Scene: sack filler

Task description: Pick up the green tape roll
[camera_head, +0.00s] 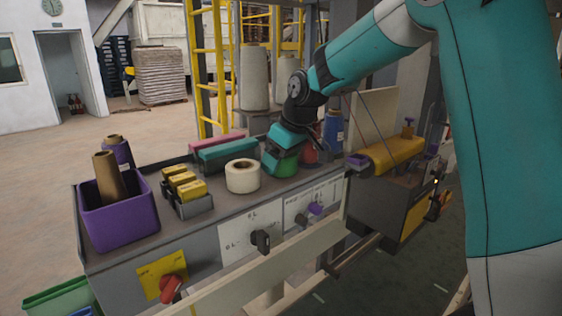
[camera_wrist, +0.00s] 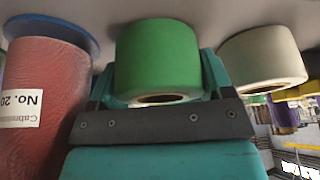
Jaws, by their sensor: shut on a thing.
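The green tape roll (camera_head: 281,168) is at the back right part of the grey bench top, partly hidden by my gripper. My gripper (camera_head: 283,158) reaches down over it and is shut on it. In the wrist view the green tape roll (camera_wrist: 159,60) sits between the two teal fingers of my gripper (camera_wrist: 158,90). Its edge meets the grey surface there, and I cannot tell whether there is a gap.
A cream tape roll (camera_head: 242,178) stands close to the left. A red spool (camera_wrist: 45,105) is close on the other side.

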